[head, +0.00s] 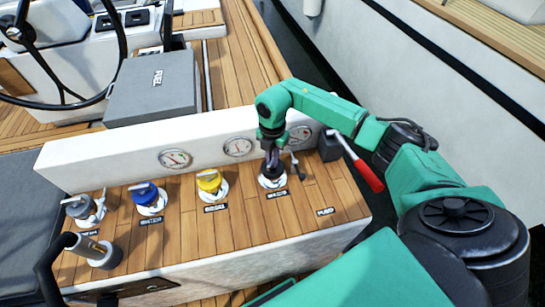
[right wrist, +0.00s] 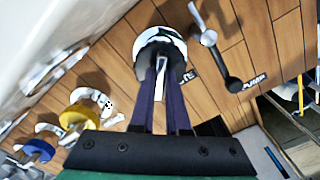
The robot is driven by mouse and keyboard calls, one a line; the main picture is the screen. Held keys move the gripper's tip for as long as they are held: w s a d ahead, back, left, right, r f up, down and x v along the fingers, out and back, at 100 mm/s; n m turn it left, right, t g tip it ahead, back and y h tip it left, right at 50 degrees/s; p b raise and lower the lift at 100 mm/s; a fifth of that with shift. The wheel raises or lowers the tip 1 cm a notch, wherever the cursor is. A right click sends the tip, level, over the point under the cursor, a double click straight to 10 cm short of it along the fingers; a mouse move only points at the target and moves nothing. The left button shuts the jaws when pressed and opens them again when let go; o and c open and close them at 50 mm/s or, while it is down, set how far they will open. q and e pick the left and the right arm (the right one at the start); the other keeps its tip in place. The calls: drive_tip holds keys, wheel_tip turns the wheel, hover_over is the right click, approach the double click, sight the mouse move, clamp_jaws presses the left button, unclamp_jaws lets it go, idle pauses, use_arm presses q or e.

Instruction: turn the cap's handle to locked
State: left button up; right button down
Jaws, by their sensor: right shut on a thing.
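My right gripper (head: 272,164) points down onto the rightmost deck cap (head: 272,181), a dark cap in a pale round flange. In the right wrist view, the two fingers (right wrist: 161,82) are shut on a narrow pale piece, seemingly the cap's handle, at the near side of the cap (right wrist: 160,42). The gripper hides much of the cap in the head view, so I cannot tell the handle's exact angle from any lock mark. My left gripper is not in view.
Yellow (head: 209,182), blue (head: 147,195) and grey (head: 79,207) caps stand in a row to the left. A pump lever (right wrist: 217,50) is just right of the held cap. A red-handled lever (head: 368,174) stands farther right. Gauges line the white wall (head: 130,160) behind.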

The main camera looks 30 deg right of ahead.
drive_tip(key=m, duration=0.5)
drive_tip(key=shift+p, duration=0.35)
drive_tip(key=shift+m, duration=0.3)
drive_tip(key=c, duration=0.9)
unclamp_jaws()
drive_tip(key=shift+r, duration=0.15)
wheel_tip(320, 180, up, 14)
drive_tip(key=b, duration=0.2)
drive_tip(key=shift+r, duration=0.15)
